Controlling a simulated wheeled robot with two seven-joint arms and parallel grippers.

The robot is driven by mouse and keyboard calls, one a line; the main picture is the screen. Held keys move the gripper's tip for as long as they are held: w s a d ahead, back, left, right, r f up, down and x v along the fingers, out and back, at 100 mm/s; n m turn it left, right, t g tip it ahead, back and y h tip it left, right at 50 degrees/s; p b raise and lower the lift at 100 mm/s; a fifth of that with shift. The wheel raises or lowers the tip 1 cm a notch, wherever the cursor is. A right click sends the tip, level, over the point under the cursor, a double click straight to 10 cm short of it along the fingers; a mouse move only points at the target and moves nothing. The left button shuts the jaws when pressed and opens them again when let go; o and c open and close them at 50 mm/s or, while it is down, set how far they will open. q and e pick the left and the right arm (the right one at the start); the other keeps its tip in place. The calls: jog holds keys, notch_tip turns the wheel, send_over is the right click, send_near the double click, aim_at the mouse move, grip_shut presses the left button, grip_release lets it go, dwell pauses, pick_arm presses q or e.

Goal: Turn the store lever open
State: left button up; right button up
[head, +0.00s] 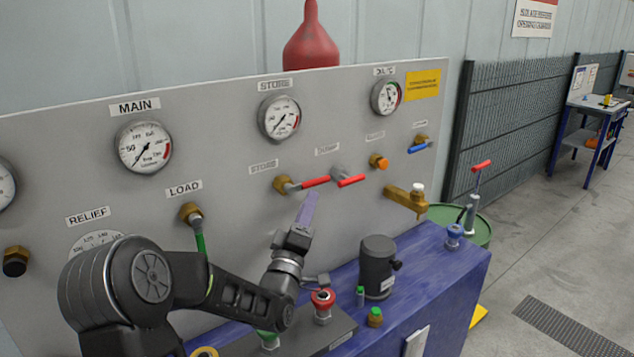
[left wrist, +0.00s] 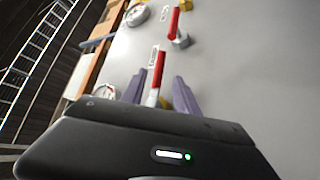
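The store lever (head: 315,182) has a red handle on a brass valve body, below the lower STORE label on the grey panel. Its handle points right, roughly level. My left gripper (head: 307,200) is just below the handle, its purple fingers towards the panel. In the left wrist view the fingers of the left gripper (left wrist: 159,77) are apart, with the red handle of the store lever (left wrist: 156,84) between them. Gaps show beside the handle, so the gripper is open. The lever's hub is partly hidden by the gripper body. My right gripper is not in view.
A second red lever (head: 350,180) on a grey hub sits close to the right of the store lever. A dark cylinder (head: 377,266) and a red knob (head: 323,298) stand on the blue bench below.

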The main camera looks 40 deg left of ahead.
aim_at(316, 182)
pick_arm(q)
jog(key=p+x, duration=0.2)
jog(key=x, duration=0.4)
jog(key=shift+w+r+p, duration=0.25)
jog(key=shift+r+p, duration=0.05)
jog(key=shift+p, duration=0.1)
jog(key=shift+w+a, duration=0.2)
jog(key=shift+w, duration=0.25)
grip_shut()
dwell(0.7)
